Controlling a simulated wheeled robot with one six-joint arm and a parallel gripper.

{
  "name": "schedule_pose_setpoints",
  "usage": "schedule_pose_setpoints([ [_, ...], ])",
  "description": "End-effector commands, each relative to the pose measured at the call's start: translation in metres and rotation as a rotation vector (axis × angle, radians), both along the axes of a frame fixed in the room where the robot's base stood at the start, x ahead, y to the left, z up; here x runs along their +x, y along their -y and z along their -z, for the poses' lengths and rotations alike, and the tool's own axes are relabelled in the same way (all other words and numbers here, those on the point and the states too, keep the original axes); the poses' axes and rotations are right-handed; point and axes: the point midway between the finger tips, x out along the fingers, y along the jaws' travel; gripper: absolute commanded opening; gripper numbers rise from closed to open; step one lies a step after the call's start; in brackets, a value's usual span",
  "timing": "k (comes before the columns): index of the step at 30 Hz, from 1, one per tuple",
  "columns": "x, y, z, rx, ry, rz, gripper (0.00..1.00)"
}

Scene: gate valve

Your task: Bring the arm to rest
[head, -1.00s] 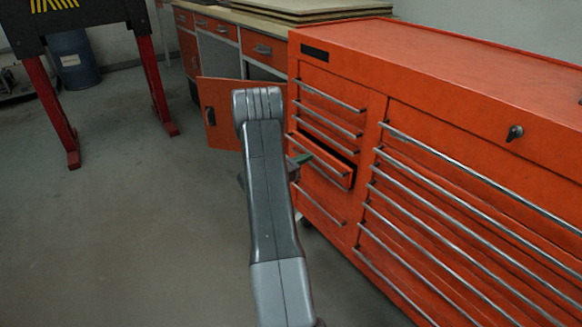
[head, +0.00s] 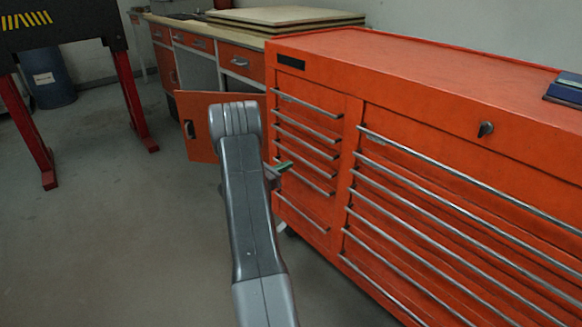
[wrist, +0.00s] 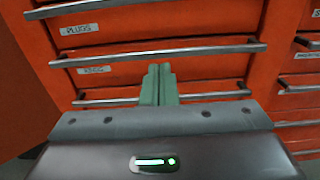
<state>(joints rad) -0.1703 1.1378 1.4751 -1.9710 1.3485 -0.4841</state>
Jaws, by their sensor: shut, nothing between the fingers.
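My gripper (wrist: 158,85) shows its two green fingers pressed together in the wrist view, with nothing between them. In the head view only a green fingertip (head: 285,167) shows past my arm, in front of the left drawer column of the orange tool chest (head: 440,80). The drawers in that column look flush with the front. In the wrist view a drawer labelled PLUGS (wrist: 77,29) is above the fingers, and a drawer handle (wrist: 160,52) runs just beyond their tips. I cannot tell whether the fingers touch anything.
An orange cabinet door (head: 190,125) stands open left of the chest, below the workbench (head: 232,22). A red-legged stand (head: 130,95) and a blue barrel (head: 48,80) are at the far left. A blue object (head: 566,88) lies on the chest. The floor at left is clear.

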Motion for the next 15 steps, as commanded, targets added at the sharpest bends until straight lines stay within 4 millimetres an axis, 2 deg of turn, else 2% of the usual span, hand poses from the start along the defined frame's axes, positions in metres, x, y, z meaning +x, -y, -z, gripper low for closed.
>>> schedule_pose_setpoints([
  [1,-0.008,-0.014,-0.002,-0.001,-0.003,-0.004,0.0],
  [6,-0.032,-0.046,-0.001,-0.001,-0.004,-0.005,0.0],
  [12,-0.051,-0.072,0.0,-0.001,-0.004,-0.003,0.0],
  [15,-0.056,-0.077,0.001,-0.001,-0.003,-0.002,0.0],
])
